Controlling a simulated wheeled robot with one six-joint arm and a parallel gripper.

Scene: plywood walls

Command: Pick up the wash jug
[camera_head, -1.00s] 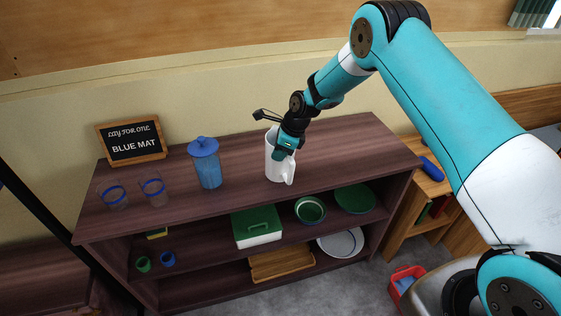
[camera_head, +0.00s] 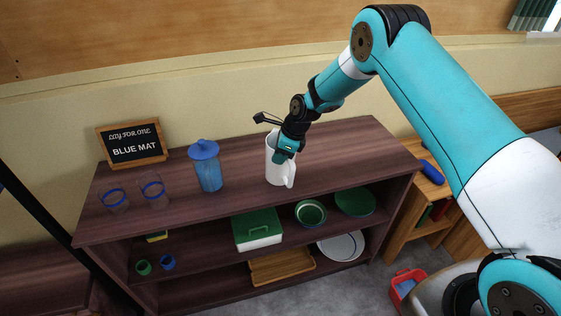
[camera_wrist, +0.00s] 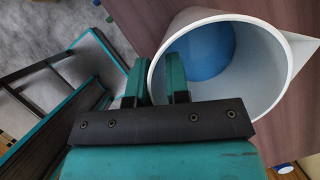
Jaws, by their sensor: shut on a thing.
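The wash jug is a white jug (camera_head: 280,172) with a spout and a handle, standing upright on the right half of the dark shelf's top (camera_head: 335,146). My gripper (camera_head: 284,154) reaches down to its rim from above. In the wrist view the jug (camera_wrist: 268,55) opens towards the camera, and a blue round area shows inside it. My gripper (camera_wrist: 157,82) is shut on the jug's wall, with one finger inside the rim and the other outside. I cannot see a gap between the jug's base and the shelf top.
A blue lidded pitcher (camera_head: 208,172) and two clear blue-rimmed glasses (camera_head: 154,192) stand left of the jug. A sign reading "BLUE MAT" (camera_head: 133,145) leans at the back. Lower shelves hold a green-lidded box (camera_head: 257,230), bowls and plates. The top right of the jug is clear.

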